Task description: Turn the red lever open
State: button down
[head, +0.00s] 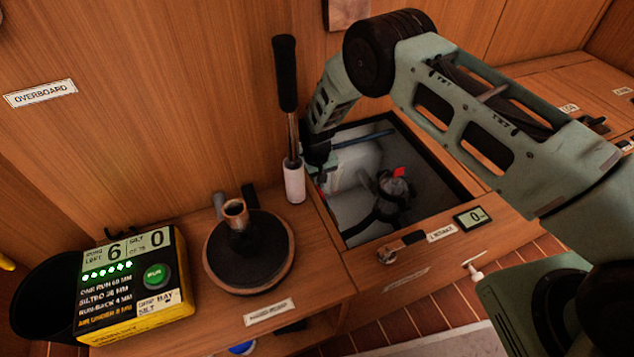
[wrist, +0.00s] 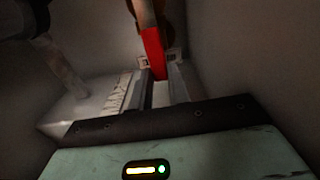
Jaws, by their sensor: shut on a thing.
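The red lever (head: 398,171) shows as a small red tip above a dark round fitting (head: 396,187) inside the open well in the bench. In the wrist view the red lever (wrist: 154,52) runs down from the top, and its lower end sits between the fingers of my gripper (wrist: 159,82). My gripper is shut on the lever. In the head view my arm reaches down into the well from the upper right; the fingertips are hard to make out there. The lever's pivot is hidden in the wrist view.
The well's dark rim (head: 350,238) and walls surround my gripper closely. A tall black-handled pump lever (head: 287,90) stands at the well's left edge. A round black pump plate (head: 248,255) and a yellow-black counter box (head: 135,290) are further left. A small display (head: 470,217) sits at the right front.

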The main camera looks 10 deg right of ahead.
jog(key=shift+a, duration=0.1)
jog(key=c, duration=1.3)
grip_release()
